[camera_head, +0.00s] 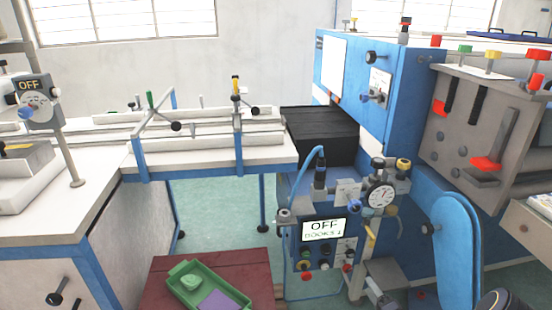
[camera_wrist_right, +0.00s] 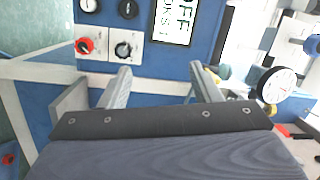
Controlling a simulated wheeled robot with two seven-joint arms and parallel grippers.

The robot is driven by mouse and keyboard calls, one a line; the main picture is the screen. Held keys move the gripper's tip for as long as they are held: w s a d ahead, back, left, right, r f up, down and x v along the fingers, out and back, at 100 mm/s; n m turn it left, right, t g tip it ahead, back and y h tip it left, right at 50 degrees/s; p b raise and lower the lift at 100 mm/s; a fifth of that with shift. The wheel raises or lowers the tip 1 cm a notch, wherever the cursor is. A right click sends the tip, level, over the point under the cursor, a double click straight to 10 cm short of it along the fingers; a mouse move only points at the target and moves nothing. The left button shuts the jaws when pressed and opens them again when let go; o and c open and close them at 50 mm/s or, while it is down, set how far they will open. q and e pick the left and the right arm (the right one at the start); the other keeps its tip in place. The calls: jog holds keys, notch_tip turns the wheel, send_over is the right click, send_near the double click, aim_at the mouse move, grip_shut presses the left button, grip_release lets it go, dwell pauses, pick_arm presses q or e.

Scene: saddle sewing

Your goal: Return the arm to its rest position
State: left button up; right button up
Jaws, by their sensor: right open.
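My right gripper (camera_wrist_right: 161,85) shows in the right wrist view with its two grey fingers spread apart and nothing between them. It faces the blue front of the sewing machine, below the display (camera_wrist_right: 176,20) and the knobs. In the head view, a dark rounded part at the bottom right edge looks like part of my right arm; its fingers cannot be made out there. My left gripper is not in view. The machine's control panel (camera_head: 324,228) reads "OFF" and "BOOKS 1" in the head view.
The blue machine (camera_head: 345,70) with a dial gauge (camera_head: 380,197) and levers fills the right. A feed table (camera_head: 205,150) runs left of it. A green tray (camera_head: 177,272) with a green piece and a purple piece lies on a dark red surface (camera_head: 160,297). Green floor shows between.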

jog(key=s+a+r+n+g+y, duration=0.3)
jog(key=a+r+n+g+y, duration=0.15)
jog(key=r, duration=0.55)
jog(key=s+a+r+n+g+y, duration=0.2)
jog(key=a+r+n+g+y, duration=0.3)
jog(key=r, duration=0.6)
jog(key=s+a+r+n+g+h, duration=0.1)
jog(key=s+a+r+g+h, duration=0.15)
jog(key=s, duration=0.35)
jog(key=s+a+r+g+h, duration=0.1)
jog(key=s+r, duration=0.3)
jog(key=s, duration=0.2)
jog(key=s+a+r+n+g+h, duration=0.1)
jog(key=s+a+r+g, duration=0.15)
jog(key=s, duration=0.45)
jog(key=s+d+f+m+t+h, duration=0.2)
jog(key=s+d+t+h, duration=0.35)
jog(key=s, duration=0.55)
notch_tip(320, 180, up, 14)
jog(key=g+h+p, duration=0.1)
jog(key=g+p, duration=0.1)
jog(key=p, duration=1.2)
jog(key=shift+r+h, duration=0.2)
jog(key=shift+h, duration=0.15)
jog(key=shift+d, duration=0.1)
